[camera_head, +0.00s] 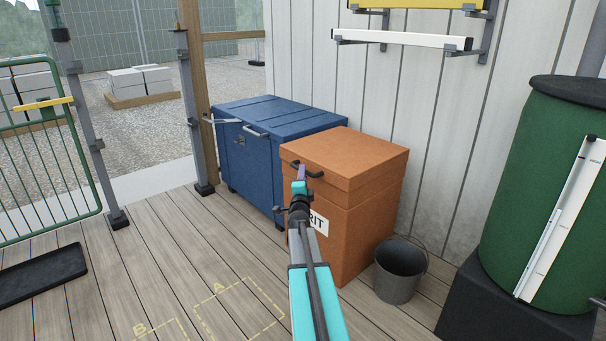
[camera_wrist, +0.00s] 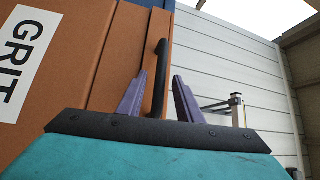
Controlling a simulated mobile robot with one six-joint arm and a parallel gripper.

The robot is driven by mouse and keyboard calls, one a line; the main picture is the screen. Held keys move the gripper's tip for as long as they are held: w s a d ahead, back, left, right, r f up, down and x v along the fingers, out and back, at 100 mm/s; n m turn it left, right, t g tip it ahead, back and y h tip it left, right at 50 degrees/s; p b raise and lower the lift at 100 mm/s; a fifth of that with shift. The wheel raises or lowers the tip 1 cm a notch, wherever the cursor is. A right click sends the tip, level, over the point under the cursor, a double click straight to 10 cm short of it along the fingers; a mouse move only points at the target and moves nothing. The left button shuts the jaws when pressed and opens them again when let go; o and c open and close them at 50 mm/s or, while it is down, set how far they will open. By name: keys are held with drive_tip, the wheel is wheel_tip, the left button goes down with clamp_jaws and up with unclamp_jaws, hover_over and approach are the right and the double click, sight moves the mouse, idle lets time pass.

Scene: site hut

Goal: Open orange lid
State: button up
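The orange grit box (camera_head: 346,235) stands against the white wall, with its orange lid (camera_head: 345,155) lying shut on top. A black bar handle (camera_head: 316,175) is on the lid's front; it also shows in the wrist view (camera_wrist: 160,85). My gripper (camera_head: 301,170) is in front of the lid at the handle and hides part of it. In the wrist view my gripper (camera_wrist: 161,75) has its two purple fingers apart, with the handle showing between them. I cannot tell whether either finger touches the handle.
A blue chest (camera_head: 275,120) stands close on the left of the grit box. A grey bucket (camera_head: 400,272) is at its right front. A green barrel (camera_head: 550,190) stands on a black base at the right. Wall brackets hold a white rail (camera_head: 400,39) above.

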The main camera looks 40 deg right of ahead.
drive_tip(key=shift+b+x, duration=0.4)
drive_tip(key=shift+x, duration=1.35)
clamp_jaws()
